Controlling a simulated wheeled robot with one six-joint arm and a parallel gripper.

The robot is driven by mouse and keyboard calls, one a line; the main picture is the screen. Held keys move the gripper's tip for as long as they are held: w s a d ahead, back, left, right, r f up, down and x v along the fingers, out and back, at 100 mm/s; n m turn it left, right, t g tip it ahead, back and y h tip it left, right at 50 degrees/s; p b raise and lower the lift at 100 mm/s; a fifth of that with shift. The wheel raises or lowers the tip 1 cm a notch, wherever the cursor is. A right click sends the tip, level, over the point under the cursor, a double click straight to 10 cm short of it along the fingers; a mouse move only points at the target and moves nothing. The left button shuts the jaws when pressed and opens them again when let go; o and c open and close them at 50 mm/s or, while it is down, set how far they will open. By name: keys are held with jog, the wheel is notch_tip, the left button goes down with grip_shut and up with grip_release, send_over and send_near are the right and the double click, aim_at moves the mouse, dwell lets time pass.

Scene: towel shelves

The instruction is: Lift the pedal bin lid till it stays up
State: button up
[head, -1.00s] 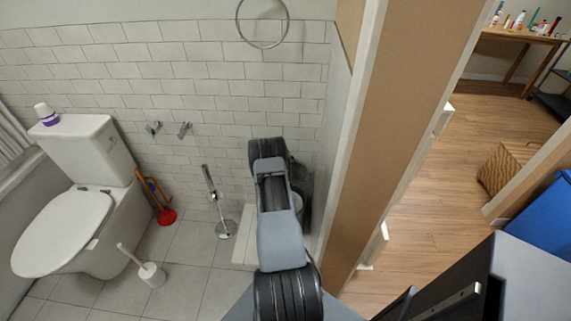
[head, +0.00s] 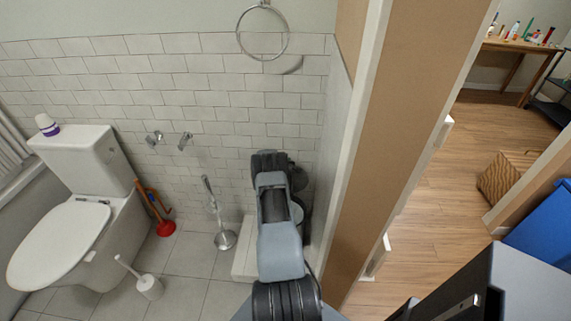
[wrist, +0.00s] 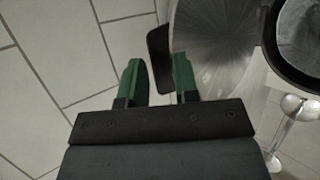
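The pedal bin shows in the wrist view as a round brushed-metal top (wrist: 218,62), cut off by the upper edge. It looks like the lid lying flat, though I cannot be sure. A dark pedal-like tab (wrist: 159,58) sticks out at its left. My gripper (wrist: 158,78) is open and empty, its two green fingers apart. The right finger overlaps the disc's lower left edge in the picture; I cannot tell whether it touches. In the head view a small part of the bin (head: 297,212) shows beside my arm, which hides the rest and the gripper.
A black-rimmed round thing (wrist: 309,72) borders the disc at the right. A chrome stand (head: 225,239), toilet brush (head: 149,286), red plunger (head: 166,228) and toilet (head: 75,230) are to the left. A wall end (head: 390,130) stands close at the right. Floor tiles (head: 190,285) are partly clear.

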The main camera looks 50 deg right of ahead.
jog(key=shift+a+r, duration=0.1)
jog(key=p+v, duration=0.1)
jog(key=v, duration=1.2)
jog(key=shift+a+r+p, duration=0.2)
jog(key=shift+a+p, duration=0.15)
jog(key=shift+p, duration=0.05)
